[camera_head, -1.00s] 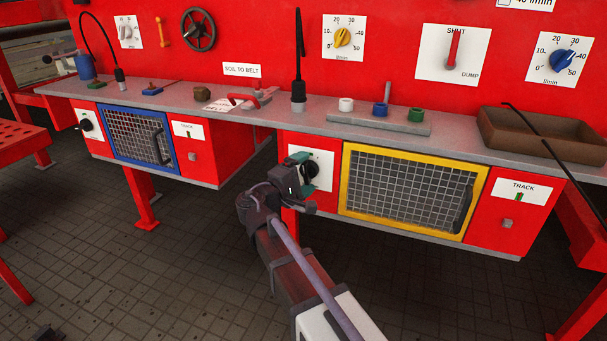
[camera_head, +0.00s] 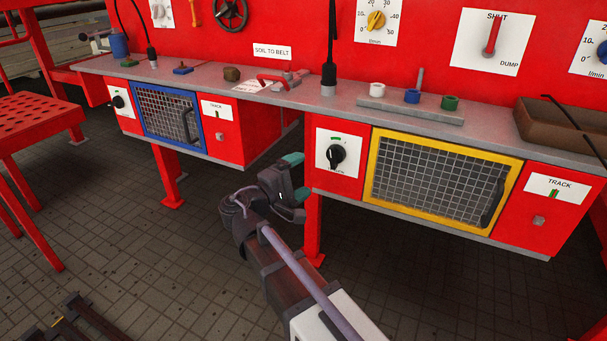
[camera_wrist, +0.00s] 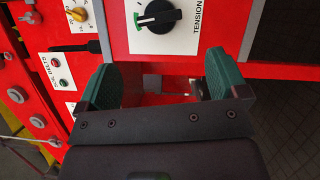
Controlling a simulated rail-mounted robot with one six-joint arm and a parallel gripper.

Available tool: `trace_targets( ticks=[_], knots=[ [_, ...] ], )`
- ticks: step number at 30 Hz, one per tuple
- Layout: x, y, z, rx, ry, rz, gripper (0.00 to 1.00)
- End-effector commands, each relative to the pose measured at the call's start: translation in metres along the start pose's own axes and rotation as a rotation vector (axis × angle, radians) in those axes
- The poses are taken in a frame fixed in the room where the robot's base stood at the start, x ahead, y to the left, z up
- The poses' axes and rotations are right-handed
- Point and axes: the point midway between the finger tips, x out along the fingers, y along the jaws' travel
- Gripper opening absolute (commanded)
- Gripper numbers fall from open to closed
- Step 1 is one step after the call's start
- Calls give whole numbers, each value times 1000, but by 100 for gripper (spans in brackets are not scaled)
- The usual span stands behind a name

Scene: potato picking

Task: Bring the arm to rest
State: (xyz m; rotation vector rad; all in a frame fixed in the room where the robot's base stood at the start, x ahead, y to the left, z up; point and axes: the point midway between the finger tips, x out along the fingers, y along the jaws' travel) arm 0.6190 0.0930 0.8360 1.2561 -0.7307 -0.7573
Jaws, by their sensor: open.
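My gripper (camera_head: 298,177) is open and empty in the head view. It hangs in the gap between the two red cabinets, just left of the black tension knob (camera_head: 336,155) on its white plate. In the wrist view my gripper's two green fingers (camera_wrist: 161,86) stand apart with nothing between them. The tension knob (camera_wrist: 158,17) shows beyond the fingers at the top of the wrist view, apart from them. My arm reaches up from the bottom of the head view.
The grey worktop (camera_head: 300,102) runs above both cabinets. A blue-framed mesh door (camera_head: 168,117) is to the left and a yellow-framed one (camera_head: 440,183) to the right. A brown tray (camera_head: 560,128) stands at the right. Tiled floor (camera_head: 130,240) lies clear below.

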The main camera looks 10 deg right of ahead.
Motion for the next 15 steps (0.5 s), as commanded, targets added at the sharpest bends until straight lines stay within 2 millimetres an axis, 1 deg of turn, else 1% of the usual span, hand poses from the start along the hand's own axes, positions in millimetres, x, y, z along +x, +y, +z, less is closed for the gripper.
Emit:
trace_targets(
  ticks=[2, 4, 5, 8, 9, 11, 12, 15],
  knots=[
    [0, 0, 0, 5, -1, 0, 92],
    [0, -9, 1, 25, -3, -50, 92],
    [-1, -17, 2, 37, -2, -95, 92],
    [-10, -62, 15, 96, -1, -351, 92],
    [-12, -85, 26, 125, -16, -485, 92],
    [-17, -119, 43, 171, -50, -692, 92],
    [-22, -138, 54, 203, -76, -823, 92],
    [-35, -172, 79, 281, -141, -1108, 92]
  ],
)
